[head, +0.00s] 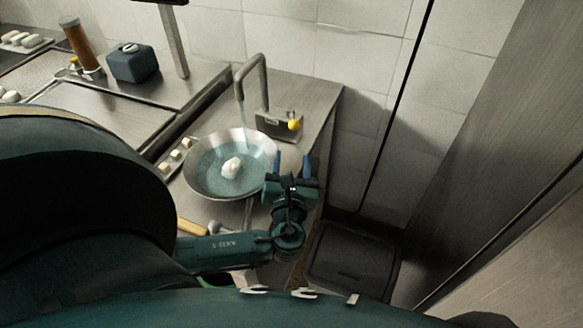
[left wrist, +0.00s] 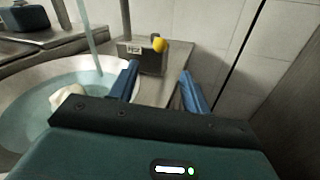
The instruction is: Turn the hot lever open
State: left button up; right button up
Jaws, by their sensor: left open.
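A grey faucet (head: 262,90) with a bent spout stands behind a round metal basin. A pale blue stream (head: 243,122) runs from the spout into the basin. A yellow knob (head: 294,124) sits at the right of the faucet's box-shaped base (head: 274,126); I cannot tell whether it is the hot lever. It also shows in the left wrist view (left wrist: 159,45). My left gripper (head: 291,163) is open and empty, its blue fingers pointing toward the knob from the near side, apart from it. In the left wrist view the knob shows beyond and between the fingertips (left wrist: 160,72). My right gripper is out of view.
The wide basin (head: 205,190) holds bluish water and a whitish lump (head: 231,168), close left of my left gripper. A tiled wall (head: 355,60) rises behind. A dark bin (head: 352,262) stands lower right. A blue box (head: 132,64) sits on the left counter.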

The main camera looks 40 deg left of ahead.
pick_arm(q)
jog(key=shift+s+d, duration=0.4)
jog(key=shift+s, duration=0.2)
jog(key=shift+w, duration=0.1)
